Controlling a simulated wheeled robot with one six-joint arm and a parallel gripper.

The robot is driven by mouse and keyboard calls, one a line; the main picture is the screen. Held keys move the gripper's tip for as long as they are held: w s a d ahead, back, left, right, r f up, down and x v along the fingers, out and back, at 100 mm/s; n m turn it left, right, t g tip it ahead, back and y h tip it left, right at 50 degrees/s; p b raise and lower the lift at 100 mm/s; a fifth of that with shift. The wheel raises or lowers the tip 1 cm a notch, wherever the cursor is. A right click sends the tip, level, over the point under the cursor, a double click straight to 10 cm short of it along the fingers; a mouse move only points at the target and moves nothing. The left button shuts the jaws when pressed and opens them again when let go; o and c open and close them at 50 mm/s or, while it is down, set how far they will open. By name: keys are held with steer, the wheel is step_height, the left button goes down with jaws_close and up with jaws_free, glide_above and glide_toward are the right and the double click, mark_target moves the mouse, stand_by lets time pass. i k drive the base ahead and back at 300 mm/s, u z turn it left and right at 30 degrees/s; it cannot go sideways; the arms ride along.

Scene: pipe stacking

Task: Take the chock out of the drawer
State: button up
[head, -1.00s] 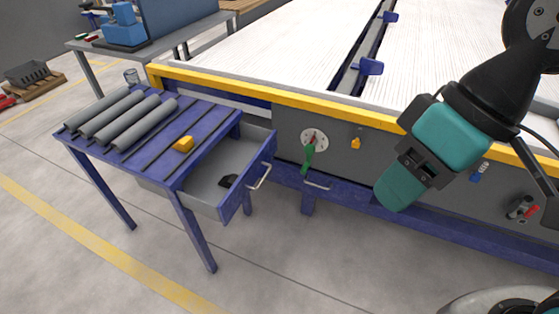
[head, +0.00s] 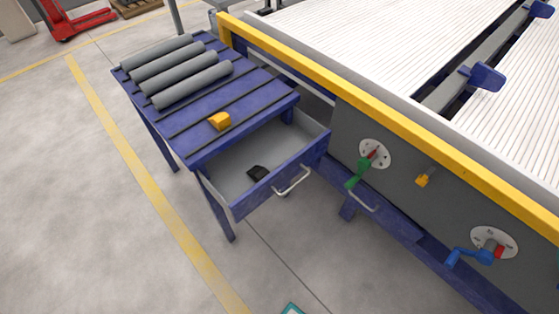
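The drawer (head: 226,154) of the blue table stands open, its grey inside visible from above. A small black object (head: 258,173), which looks like the chock, lies on the drawer floor near the front panel. A yellow chock (head: 219,121) sits on the table top, just behind the open drawer. My gripper is out of the picture; only a small teal piece, possibly of my arm, shows at the bottom edge.
Several grey pipes (head: 184,74) lie side by side on the blue table (head: 259,88). A large bench with a yellow edge (head: 334,83) stands to the right, with green, yellow and blue handles on its side. The drawer handle (head: 293,182) sticks out in front. The floor ahead is clear.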

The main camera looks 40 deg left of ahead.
mark_target(257, 173)
steer(key=u, duration=0.25)
steer(key=i, duration=0.6)
steer(key=u, duration=0.85)
steer(key=i, duration=0.35)
steer(key=u, duration=0.45)
